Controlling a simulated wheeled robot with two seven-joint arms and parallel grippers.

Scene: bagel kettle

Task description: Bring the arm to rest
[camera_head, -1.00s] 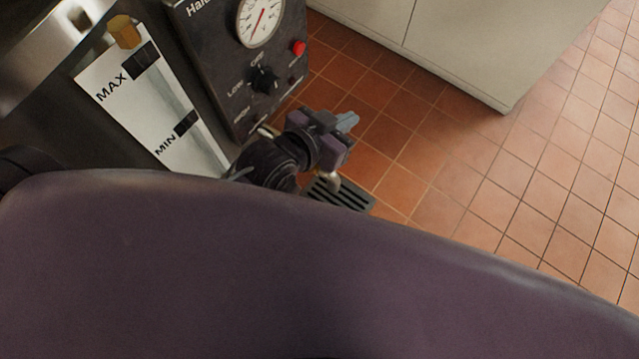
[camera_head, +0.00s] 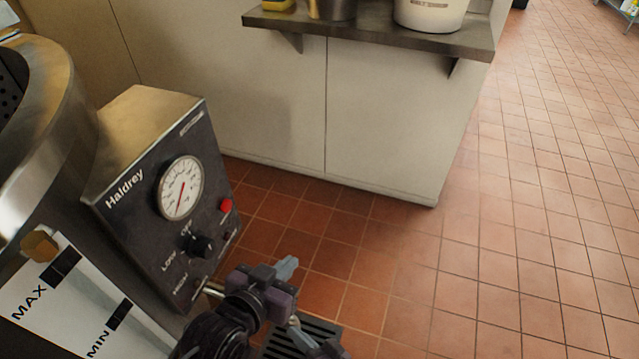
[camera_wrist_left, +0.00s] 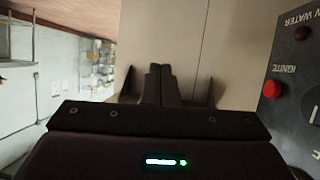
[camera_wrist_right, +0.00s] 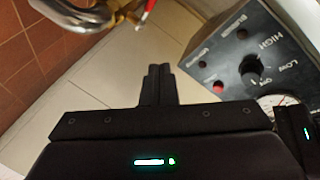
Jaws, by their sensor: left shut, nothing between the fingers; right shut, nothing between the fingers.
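My left gripper (camera_head: 287,268) is shut and empty, in front of the kettle's control panel (camera_head: 150,215) in the head view. In the left wrist view its fingers (camera_wrist_left: 161,84) are together, with the panel's red button (camera_wrist_left: 273,89) at the right. My right gripper's fingers (camera_wrist_right: 157,84) are together and empty in the right wrist view, with the panel's knob (camera_wrist_right: 252,68) to their right. In the head view a dark grey part (camera_head: 325,347), possibly my right gripper, shows lower down. The kettle (camera_head: 60,150) stands at the left edge with a MAX/MIN plate (camera_head: 75,300).
A pale cabinet (camera_head: 380,120) stands beyond the panel, with a shelf (camera_head: 400,35) bearing a white bucket (camera_head: 430,12). A dark slotted grate (camera_head: 280,345) lies below my left gripper. Tiled floor (camera_head: 545,220) is clear at right. A metal pipe (camera_wrist_right: 115,15) is near my right gripper.

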